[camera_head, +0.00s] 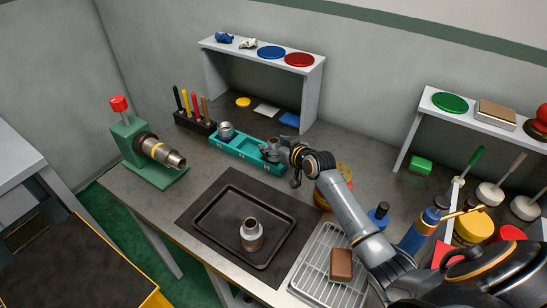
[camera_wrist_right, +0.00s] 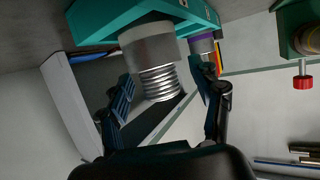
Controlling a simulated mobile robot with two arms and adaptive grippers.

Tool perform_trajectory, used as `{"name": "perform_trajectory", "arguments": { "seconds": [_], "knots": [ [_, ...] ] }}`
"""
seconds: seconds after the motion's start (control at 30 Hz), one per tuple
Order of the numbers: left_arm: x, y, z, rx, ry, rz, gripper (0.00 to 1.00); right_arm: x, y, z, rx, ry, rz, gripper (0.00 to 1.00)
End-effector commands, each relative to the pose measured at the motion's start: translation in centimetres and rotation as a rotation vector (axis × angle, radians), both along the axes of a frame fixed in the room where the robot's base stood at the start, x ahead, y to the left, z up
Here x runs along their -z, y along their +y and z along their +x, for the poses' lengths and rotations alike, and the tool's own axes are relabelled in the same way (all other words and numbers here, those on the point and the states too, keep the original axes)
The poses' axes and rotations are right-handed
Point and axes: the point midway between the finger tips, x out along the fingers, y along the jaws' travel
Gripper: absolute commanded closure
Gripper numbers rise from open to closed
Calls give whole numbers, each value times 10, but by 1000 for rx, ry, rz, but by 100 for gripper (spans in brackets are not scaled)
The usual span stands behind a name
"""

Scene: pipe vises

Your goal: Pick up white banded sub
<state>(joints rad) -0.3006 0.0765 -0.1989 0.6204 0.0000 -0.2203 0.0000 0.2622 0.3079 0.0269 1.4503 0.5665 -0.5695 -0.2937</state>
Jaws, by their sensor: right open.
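The teal rack (camera_head: 240,153) holds two metal subs. The nearer one, with a broad pale grey-white band and a threaded end (camera_wrist_right: 155,62), sits at the rack's right end, partly hidden by my gripper in the head view. A sub with a purple band (camera_wrist_right: 203,44) stands at the other end; it also shows in the head view (camera_head: 226,131). My right gripper (camera_head: 282,165) is open at the rack's right end. In the right wrist view its fingers (camera_wrist_right: 166,95) lie either side of the pale-banded sub's threaded end, with gaps visible. My left gripper is out of view.
A black tray (camera_head: 205,220) on a dark mat holds another metal sub (camera_head: 252,237). A green vise (camera_head: 130,140) holds a yellow-banded pipe at left. A wire rack (camera_head: 325,285) with a brown block (camera_head: 341,264) lies at front right. A grey shelf (camera_head: 312,90) stands behind the teal rack.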

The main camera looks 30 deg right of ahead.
Motion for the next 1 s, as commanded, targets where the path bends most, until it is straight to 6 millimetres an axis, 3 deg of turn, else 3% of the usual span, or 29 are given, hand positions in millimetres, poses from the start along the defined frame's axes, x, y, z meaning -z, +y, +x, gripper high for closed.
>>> {"name": "perform_trajectory", "arguments": {
  "seconds": [0.3, 0.63, 1.0],
  "knots": [
    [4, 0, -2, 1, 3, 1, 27, 1, 1, 5, 0, 0, 0, 35],
    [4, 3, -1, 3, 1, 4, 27, 2, 1, 4, -1, 2, 1, 100],
    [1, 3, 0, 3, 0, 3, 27, 0, 1, 4, -1, 4, 0, 100]
  ]
}}
